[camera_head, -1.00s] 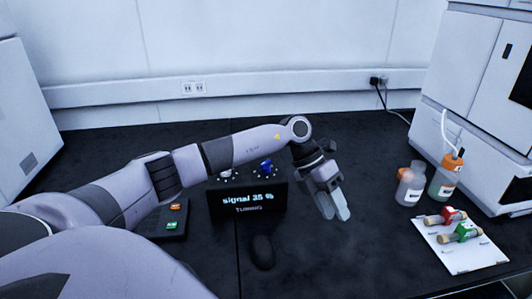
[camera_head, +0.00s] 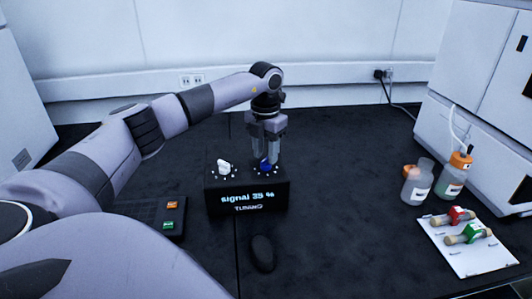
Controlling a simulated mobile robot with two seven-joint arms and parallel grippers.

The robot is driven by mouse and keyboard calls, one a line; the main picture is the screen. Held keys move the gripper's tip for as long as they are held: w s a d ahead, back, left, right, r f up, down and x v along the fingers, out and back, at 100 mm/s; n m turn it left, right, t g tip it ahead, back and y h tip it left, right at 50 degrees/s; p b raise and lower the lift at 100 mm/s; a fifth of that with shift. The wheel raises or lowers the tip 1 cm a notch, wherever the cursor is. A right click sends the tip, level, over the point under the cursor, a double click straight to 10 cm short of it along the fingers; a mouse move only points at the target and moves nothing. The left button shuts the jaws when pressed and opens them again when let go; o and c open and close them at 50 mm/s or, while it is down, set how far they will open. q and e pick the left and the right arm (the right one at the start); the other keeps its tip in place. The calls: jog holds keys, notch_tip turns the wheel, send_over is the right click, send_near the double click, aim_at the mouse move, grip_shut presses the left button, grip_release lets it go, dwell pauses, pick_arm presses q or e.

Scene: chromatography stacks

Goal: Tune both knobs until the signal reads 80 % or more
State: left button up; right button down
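A black tuning box (camera_head: 222,203) stands on the dark bench, and its display (camera_head: 248,198) reads "signal 35 %" with "TUNING" below. On its top are a white knob (camera_head: 224,167) at the left and a blue knob (camera_head: 265,165) at the right, each ringed by small light dots. My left gripper (camera_head: 266,158) points down over the blue knob, with its fingers on either side of it. The fingers are apart; I cannot tell whether they touch the knob. My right gripper is not in view.
A dark mouse-like object (camera_head: 263,253) lies in front of the box. A dark pad with orange and green buttons (camera_head: 150,212) is to the left. At the right are bottles (camera_head: 417,182) and a white tray (camera_head: 478,262) holding red and green-banded cartridges. The middle right bench is clear.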

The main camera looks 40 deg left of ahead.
pick_arm(q)
jog(key=shift+f, duration=0.4)
grip_shut()
jog(key=shift+r+n+p, duration=0.15)
jog(key=shift+n+p, duration=0.7)
jog(key=shift+n, duration=0.05)
jog(key=shift+n+p, duration=0.9)
jog(key=shift+n, duration=0.3)
jog(key=n+p, duration=0.2)
jog(key=n, duration=0.2)
jog(key=shift+n+p, duration=0.3)
jog(key=shift+p, duration=0.1)
